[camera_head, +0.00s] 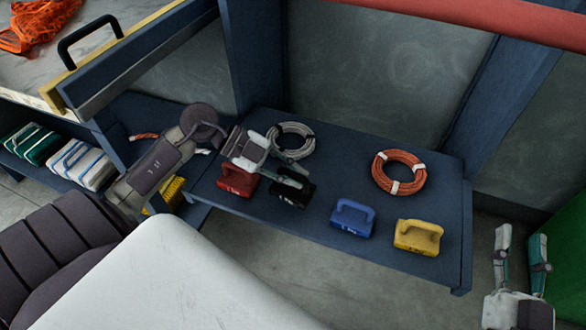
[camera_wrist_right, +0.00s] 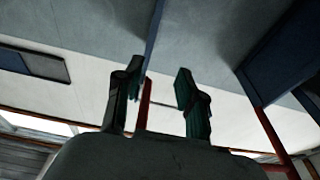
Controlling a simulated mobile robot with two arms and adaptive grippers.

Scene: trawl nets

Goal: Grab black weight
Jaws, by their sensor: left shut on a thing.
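The black weight (camera_head: 291,191) stands on the blue shelf, between the red weight (camera_head: 237,180) and the blue weight (camera_head: 352,216). My left gripper (camera_head: 288,176) reaches over it from the left, with its fingers at the top of the black weight. The fingers are shut on its handle and partly hide it. The weight's base appears to be on or very near the shelf. My right gripper (camera_head: 518,256) is at the lower right, apart from the weights. Its fingers are spread and empty, as the right wrist view (camera_wrist_right: 163,88) also shows.
The blue shelf (camera_head: 322,245) also holds a yellow weight (camera_head: 418,237), a grey rope coil (camera_head: 291,142) and an orange rope coil (camera_head: 400,172). A green surface (camera_head: 568,250) stands beside my right gripper.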

